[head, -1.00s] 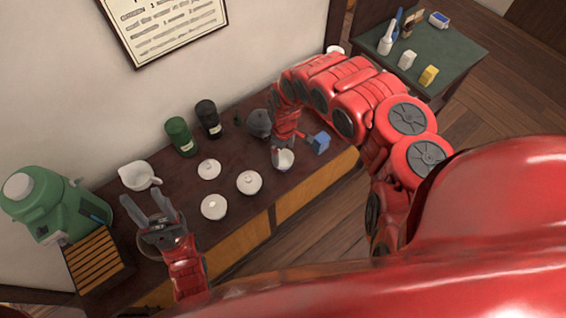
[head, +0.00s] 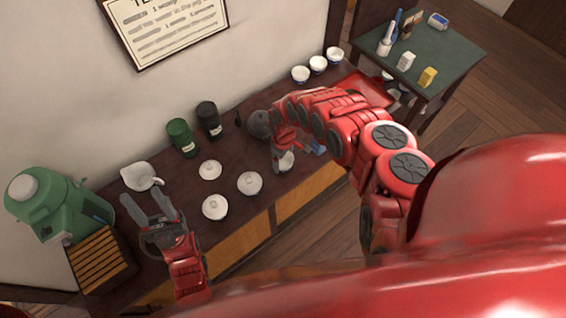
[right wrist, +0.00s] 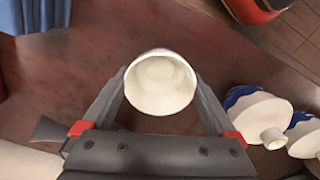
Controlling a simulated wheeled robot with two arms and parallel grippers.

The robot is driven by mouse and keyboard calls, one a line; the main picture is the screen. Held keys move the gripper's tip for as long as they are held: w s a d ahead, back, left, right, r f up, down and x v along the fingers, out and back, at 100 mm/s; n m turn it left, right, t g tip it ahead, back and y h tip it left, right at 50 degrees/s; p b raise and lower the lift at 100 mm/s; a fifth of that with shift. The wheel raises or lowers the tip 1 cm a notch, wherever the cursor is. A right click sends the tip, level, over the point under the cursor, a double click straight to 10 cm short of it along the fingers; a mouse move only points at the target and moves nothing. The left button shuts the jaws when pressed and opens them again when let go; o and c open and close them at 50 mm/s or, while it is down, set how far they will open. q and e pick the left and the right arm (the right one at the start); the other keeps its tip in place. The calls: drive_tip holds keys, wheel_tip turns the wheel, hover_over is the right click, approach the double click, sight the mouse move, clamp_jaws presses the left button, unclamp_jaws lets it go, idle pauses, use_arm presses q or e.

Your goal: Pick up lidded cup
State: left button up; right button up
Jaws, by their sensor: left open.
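Three white lidded cups, a back one (head: 210,170), a right one (head: 249,183) and a front one (head: 215,207), stand on the dark counter. A white cup (head: 285,161) without a visible lid is at my right gripper (head: 276,155). In the right wrist view this cup (right wrist: 160,84) shows its hollow inside between the two spread fingers (right wrist: 160,80). The fingers lie close along both sides; firm contact cannot be told. Two lidded cups with blue bands (right wrist: 255,108) show at the right there. My left gripper (head: 162,206) is open and empty, left of the front lidded cup.
A white pouring bowl (head: 141,176), green canister (head: 181,137), black canister (head: 208,120) and dark teapot (head: 259,124) stand behind. A green dispenser (head: 50,205) and slatted box (head: 101,262) are left. Several white bowls (head: 318,64) and a red tray (head: 368,90) are at the far end.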

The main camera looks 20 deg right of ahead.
drive_tip(key=c, duration=0.7)
drive_tip(key=shift+r, duration=0.2)
